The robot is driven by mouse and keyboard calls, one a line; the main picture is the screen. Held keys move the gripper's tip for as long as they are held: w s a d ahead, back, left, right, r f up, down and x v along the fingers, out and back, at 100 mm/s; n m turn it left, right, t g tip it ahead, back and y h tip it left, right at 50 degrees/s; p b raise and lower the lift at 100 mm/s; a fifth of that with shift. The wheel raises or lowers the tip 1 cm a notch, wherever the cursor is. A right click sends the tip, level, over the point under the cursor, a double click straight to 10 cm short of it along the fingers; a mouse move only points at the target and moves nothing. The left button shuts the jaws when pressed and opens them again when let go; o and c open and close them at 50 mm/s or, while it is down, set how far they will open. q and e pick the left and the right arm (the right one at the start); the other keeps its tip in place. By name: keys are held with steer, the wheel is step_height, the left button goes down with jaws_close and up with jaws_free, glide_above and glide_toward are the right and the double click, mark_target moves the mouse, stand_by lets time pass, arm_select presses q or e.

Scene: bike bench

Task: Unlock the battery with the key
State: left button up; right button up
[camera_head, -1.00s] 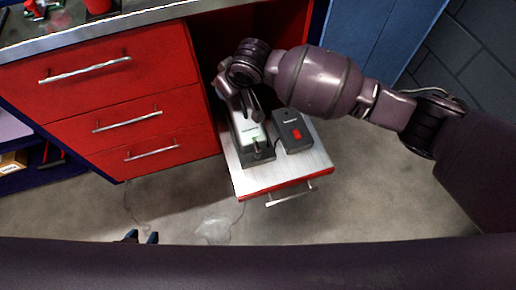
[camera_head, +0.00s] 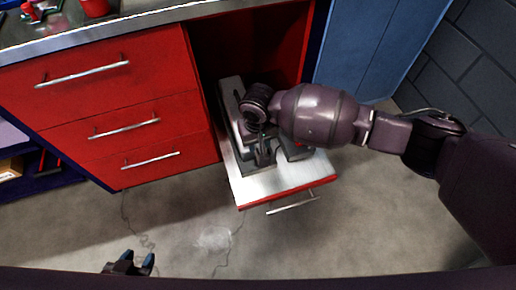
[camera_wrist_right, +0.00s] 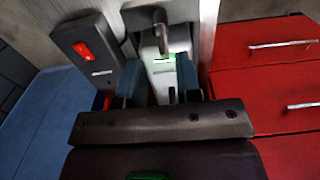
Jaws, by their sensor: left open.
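The white battery (camera_wrist_right: 152,68) with a green light strip sits in a grey dock (camera_head: 231,92) in the pulled-out drawer. In the head view my right gripper hides most of the battery. A dark grey hooked piece (camera_wrist_right: 160,22), possibly the key or its lock, stands at the dock's end in the wrist view; I cannot tell which. My right gripper (camera_wrist_right: 157,76) is open, its two fingers apart above the battery, with nothing clearly between them; it also shows in the head view (camera_head: 263,158). My left gripper (camera_head: 133,262) is open and empty, low above the floor.
A dark box with a red switch (camera_wrist_right: 82,50) lies beside the dock. The drawer (camera_head: 290,195) is open below the bench, next to a red drawer cabinet (camera_head: 95,105). A blue cabinet (camera_head: 370,45) stands behind at the right.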

mark_target(258, 152)
step_height(258, 152, down, 4)
steer(key=shift+s+f+b, duration=0.1)
steer(key=shift+f+b, duration=0.1)
steer(key=shift+b, duration=0.4)
steer(key=shift+f, duration=0.4)
arm_select(q)
steer(key=shift+w+d+r+m+t, duration=0.1)
steer(key=shift+w+d+m+t, duration=0.1)
steer(key=shift+w, duration=0.3)
steer(key=shift+w+d+r+m+t, duration=0.1)
steer(key=shift+w+m, duration=0.1)
steer(key=shift+w, duration=0.25)
arm_select(e)
jaws_close()
arm_select(q)
steer(key=shift+s+a+f, duration=0.1)
steer(key=shift+s+f, duration=0.05)
steer(key=shift+s, duration=0.25)
